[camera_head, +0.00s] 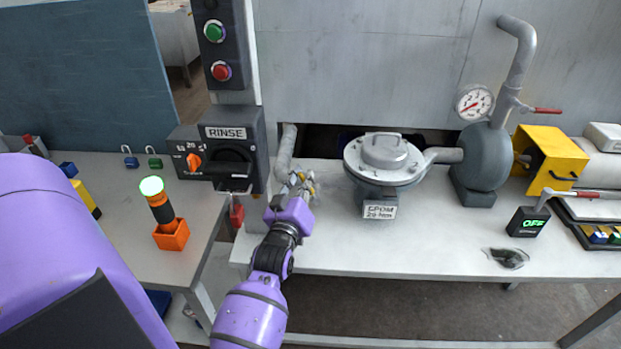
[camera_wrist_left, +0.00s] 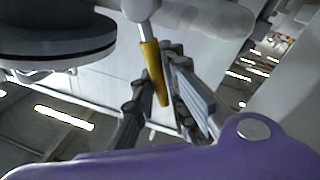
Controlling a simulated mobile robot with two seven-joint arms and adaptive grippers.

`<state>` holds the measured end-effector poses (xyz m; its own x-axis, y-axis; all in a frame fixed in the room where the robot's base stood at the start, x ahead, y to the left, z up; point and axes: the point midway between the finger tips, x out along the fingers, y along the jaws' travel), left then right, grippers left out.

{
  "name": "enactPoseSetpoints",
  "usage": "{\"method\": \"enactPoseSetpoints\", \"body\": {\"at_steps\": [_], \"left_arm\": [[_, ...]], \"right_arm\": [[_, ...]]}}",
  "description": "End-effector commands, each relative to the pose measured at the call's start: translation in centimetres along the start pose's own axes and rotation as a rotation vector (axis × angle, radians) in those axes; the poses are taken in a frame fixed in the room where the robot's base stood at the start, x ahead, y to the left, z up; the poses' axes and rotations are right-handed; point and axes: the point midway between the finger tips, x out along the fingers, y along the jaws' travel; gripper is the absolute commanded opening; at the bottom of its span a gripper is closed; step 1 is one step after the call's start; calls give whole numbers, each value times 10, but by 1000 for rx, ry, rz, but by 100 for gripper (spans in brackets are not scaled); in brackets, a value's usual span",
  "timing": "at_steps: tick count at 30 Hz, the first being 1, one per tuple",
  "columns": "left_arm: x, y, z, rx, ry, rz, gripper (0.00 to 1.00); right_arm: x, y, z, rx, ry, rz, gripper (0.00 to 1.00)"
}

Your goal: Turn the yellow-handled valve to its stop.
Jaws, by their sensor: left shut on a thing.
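The yellow valve handle (camera_wrist_left: 152,68) hangs on a grey metal stem in the left wrist view. It lies between the two fingers of my left gripper (camera_wrist_left: 165,105), which is shut on it. In the head view my left gripper (camera_head: 300,184) is at the grey pipe (camera_head: 286,150) behind the table's front edge, right of the RINSE box. There the fingers hide most of the handle, and only small yellow bits show. How far the valve is turned cannot be told. My right gripper is in neither view.
The black RINSE box (camera_head: 227,133) stands close left of my left gripper. A grey flanged vessel (camera_head: 384,162) stands close to its right. Farther right are a round tank (camera_head: 484,160) and a pressure gauge (camera_head: 474,103). The table front (camera_head: 430,245) is mostly clear.

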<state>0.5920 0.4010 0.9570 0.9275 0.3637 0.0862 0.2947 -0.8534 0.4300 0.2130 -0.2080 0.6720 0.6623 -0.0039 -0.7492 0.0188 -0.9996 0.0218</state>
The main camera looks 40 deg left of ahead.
Motion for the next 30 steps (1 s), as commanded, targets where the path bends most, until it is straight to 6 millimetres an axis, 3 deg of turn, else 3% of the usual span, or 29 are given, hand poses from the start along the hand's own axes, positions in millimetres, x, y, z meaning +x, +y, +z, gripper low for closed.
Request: {"method": "enactPoseSetpoints", "body": {"at_steps": [18, 30], "left_arm": [[-9, -42, 17, -577, 109, -5, 0], [-13, -60, 34, -910, 176, -5, 0]], "right_arm": [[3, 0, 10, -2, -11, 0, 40], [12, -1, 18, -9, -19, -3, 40]]}}
